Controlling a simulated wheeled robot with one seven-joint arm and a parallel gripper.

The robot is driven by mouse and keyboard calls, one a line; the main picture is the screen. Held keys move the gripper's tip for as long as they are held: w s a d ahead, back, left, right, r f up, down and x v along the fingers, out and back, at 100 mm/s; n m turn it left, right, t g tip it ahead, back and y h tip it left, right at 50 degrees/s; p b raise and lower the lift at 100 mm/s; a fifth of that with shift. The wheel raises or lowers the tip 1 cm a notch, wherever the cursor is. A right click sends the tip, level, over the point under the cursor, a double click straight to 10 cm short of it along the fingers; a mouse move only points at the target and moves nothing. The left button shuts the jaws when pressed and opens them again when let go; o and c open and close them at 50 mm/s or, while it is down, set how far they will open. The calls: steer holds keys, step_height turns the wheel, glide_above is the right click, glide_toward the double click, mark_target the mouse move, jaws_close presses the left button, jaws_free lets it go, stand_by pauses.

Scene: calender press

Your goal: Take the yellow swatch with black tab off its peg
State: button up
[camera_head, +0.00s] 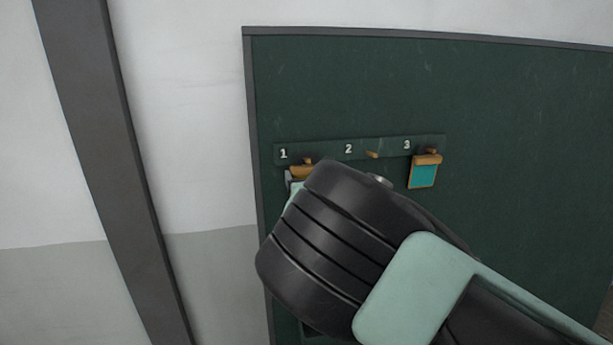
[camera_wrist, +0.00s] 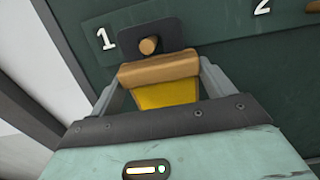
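The yellow swatch (camera_wrist: 168,94) hangs below a wooden bar (camera_wrist: 158,69) in the wrist view. Its black tab (camera_wrist: 168,34) rises above the bar, with the wooden peg (camera_wrist: 148,46) marked 1 coming through it. My gripper (camera_wrist: 160,78) is at the swatch, one finger on each side of the wooden bar. The fingertips are very close to the bar's ends; I cannot tell whether they press on it. In the head view, the bar's end (camera_head: 301,172) shows below peg 1 (camera_head: 308,160); my arm hides the yellow part.
The pegs sit on a strip on a dark green board (camera_head: 520,150). Peg 2 (camera_head: 372,155) is empty. A teal swatch (camera_head: 423,176) with a wooden bar hangs at peg 3. A dark post (camera_head: 115,150) stands left of the board.

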steer(key=shift+r, duration=0.15)
steer(key=shift+s+r+b, duration=0.1)
steer(key=shift+r+b, duration=0.05)
steer(key=shift+b, duration=0.2)
steer(key=p+v, duration=0.1)
steer(key=v, duration=1.7)
steer(key=shift+r, duration=0.1)
steer(key=shift+r+p, duration=0.4)
steer(key=shift+p, duration=0.05)
